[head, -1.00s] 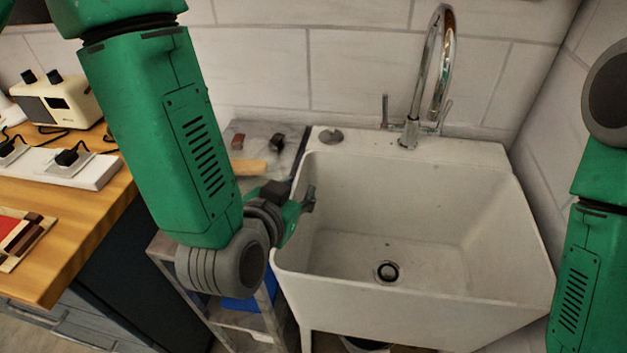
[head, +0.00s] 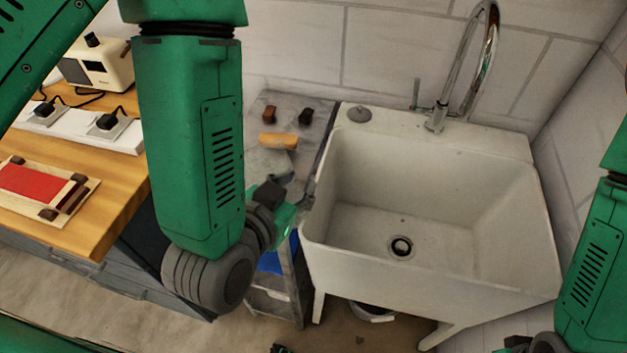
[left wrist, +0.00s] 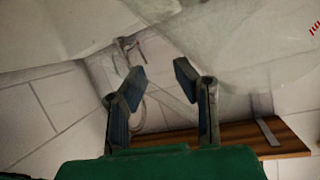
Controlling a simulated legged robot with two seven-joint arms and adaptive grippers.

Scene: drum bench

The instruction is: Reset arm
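My left arm comes down from the upper left in the head view, and its gripper (head: 303,200) is at the left edge of the white sink (head: 440,277), partly hidden behind my wrist. In the left wrist view, the two fingers of the left gripper (left wrist: 160,85) stand apart with nothing between them. My right arm shows along the right edge of the head view. A small dark piece at the bottom right may belong to its wrist, but its fingers cannot be made out.
A chrome faucet (head: 462,75) rises behind the sink. A grey side stand (head: 268,165) left of the sink bears an orange-handled item (head: 278,141) and two small dark blocks. A wooden bench (head: 110,205) at left holds a power strip (head: 75,127), a cream box (head: 97,65) and a red-topped board (head: 38,184).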

